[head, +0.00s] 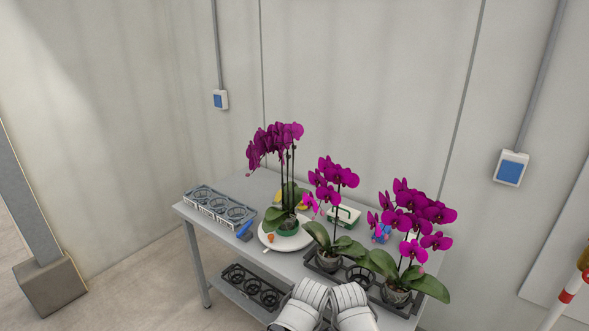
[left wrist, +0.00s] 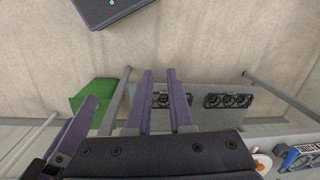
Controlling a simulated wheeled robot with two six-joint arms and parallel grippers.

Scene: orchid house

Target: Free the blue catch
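A small blue piece (head: 244,229) stands by the right end of the grey pot rack (head: 212,213) on the table; I cannot tell whether it is the catch or fastened to anything. It also shows in the left wrist view (left wrist: 290,158). A blue and pink object (head: 381,234) sits behind the right orchid, partly hidden. My left gripper (left wrist: 160,75) has two purple fingers a little apart, with nothing between them, left of the blue piece in the left wrist view. Another purple finger (left wrist: 89,108), apparently my right gripper's, shows at left. Neither gripper shows in the head view.
A green and white box (head: 344,215) is behind. Black pot trays (head: 252,284) lie on the lower shelf.

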